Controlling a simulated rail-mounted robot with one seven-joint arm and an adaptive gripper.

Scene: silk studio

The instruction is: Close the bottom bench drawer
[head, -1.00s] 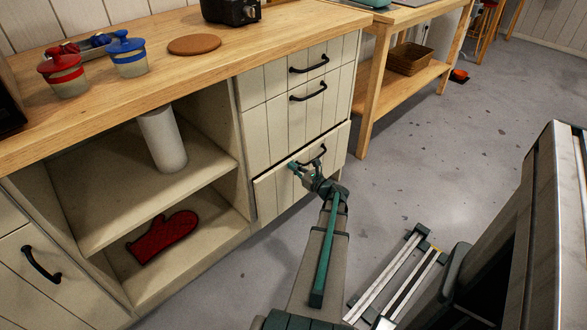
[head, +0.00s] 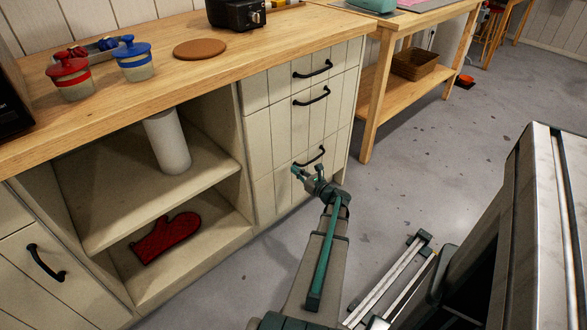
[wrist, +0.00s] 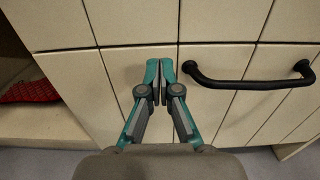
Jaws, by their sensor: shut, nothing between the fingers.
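The bottom bench drawer (head: 285,190) has a cream plank front with a black bar handle (head: 309,157). Its front looks level with the drawers above it in the head view. In the wrist view the drawer front (wrist: 225,108) fills the middle, with the black handle (wrist: 250,82) right of the fingers. My gripper (head: 297,171) is in front of the drawer, just left of the handle. In the wrist view its teal fingertips (wrist: 159,68) are together with nothing between them. They are at or very near the drawer front; I cannot tell whether they touch.
Two drawers with black handles (head: 313,69) are above. Open shelves to the left hold a white cylinder (head: 167,140) and a red oven mitt (head: 166,237). A wooden side table (head: 372,110) stands to the right.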

